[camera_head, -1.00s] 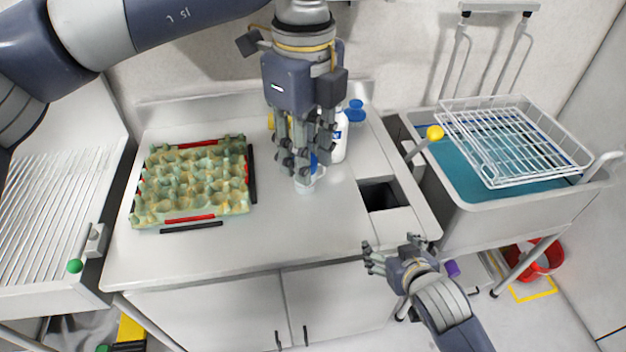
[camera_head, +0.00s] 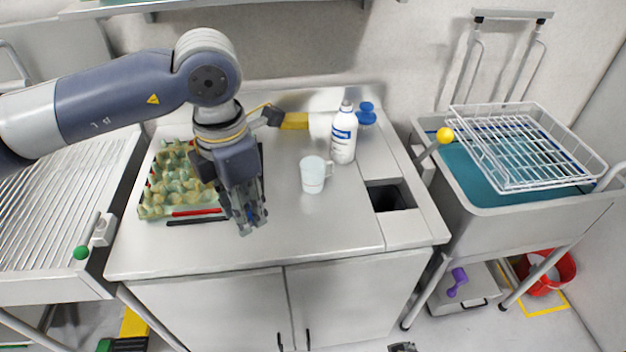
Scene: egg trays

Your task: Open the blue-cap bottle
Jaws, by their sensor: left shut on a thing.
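The white bottle (camera_head: 343,142) with a blue label stands upright at the back of the counter, right of the middle. Its narrow neck shows grey-white, with no blue cap on it. My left gripper (camera_head: 249,222) points down over the counter, left of the bottle and apart from it, near the egg tray. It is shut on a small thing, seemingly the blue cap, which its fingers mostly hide. Only a sliver of my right gripper (camera_head: 402,347) shows at the bottom edge; its fingers are not clear.
A clear cup (camera_head: 313,175) stands left of the bottle. A blue object (camera_head: 366,114) and a yellow one (camera_head: 294,121) are at the back. The egg tray (camera_head: 152,208) lies at left, partly behind my gripper. A square opening (camera_head: 390,197) is at right. The front middle is clear.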

